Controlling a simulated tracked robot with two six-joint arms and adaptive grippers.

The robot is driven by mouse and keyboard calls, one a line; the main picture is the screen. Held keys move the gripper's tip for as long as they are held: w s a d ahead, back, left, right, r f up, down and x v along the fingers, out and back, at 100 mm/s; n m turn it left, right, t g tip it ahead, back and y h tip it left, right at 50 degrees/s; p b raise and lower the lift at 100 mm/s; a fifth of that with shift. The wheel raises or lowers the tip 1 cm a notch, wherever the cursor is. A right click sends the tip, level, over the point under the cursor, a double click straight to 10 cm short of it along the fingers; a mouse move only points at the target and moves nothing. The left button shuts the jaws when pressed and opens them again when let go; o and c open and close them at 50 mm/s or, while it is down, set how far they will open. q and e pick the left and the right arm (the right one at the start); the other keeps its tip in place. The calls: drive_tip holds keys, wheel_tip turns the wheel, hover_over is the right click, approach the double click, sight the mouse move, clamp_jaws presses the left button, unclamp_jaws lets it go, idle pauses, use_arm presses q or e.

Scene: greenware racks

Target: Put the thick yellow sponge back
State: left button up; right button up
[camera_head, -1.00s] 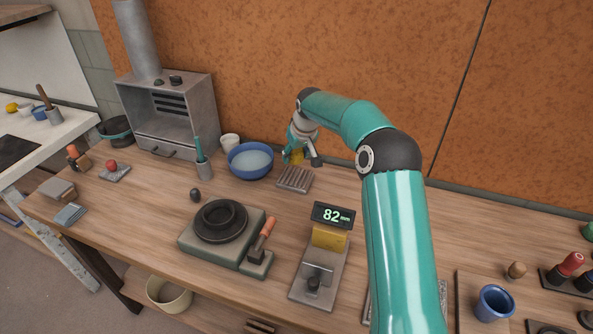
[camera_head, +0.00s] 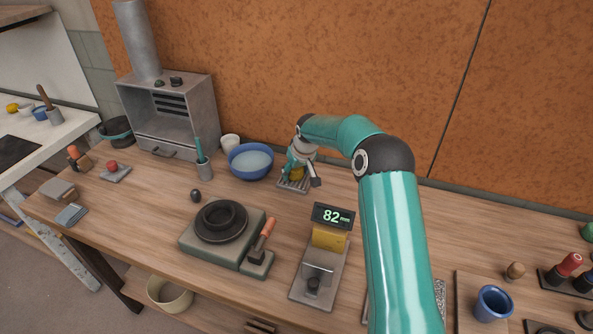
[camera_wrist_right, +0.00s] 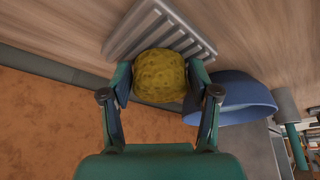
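The thick yellow sponge (camera_head: 297,174) is rounded and porous. It is at the slatted grey rack (camera_head: 284,187), at the back of the bench right of the blue bowl. My right gripper (camera_head: 299,172) points down there with its fingers on both sides of the sponge. In the right wrist view the sponge (camera_wrist_right: 160,75) sits between the two fingertips, over the slats of the rack (camera_wrist_right: 128,38). I cannot tell whether it bears fully on the slats. My left gripper is out of view.
The blue bowl (camera_head: 250,161) stands close left of the rack. In front is a gauge with an 82 mm display (camera_head: 333,216) and a yellow block (camera_head: 329,238). A dark wheel (camera_head: 221,221) stands left of it. Bare wood lies between rack and wheel.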

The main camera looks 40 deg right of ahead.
drive_tip(key=shift+o, duration=0.8)
drive_tip(key=shift+r, duration=0.1)
drive_tip(key=b+v, duration=0.1)
drive_tip(key=v, duration=1.1)
drive_tip(key=shift+b, duration=0.35)
drive_tip(key=shift+a, duration=0.1)
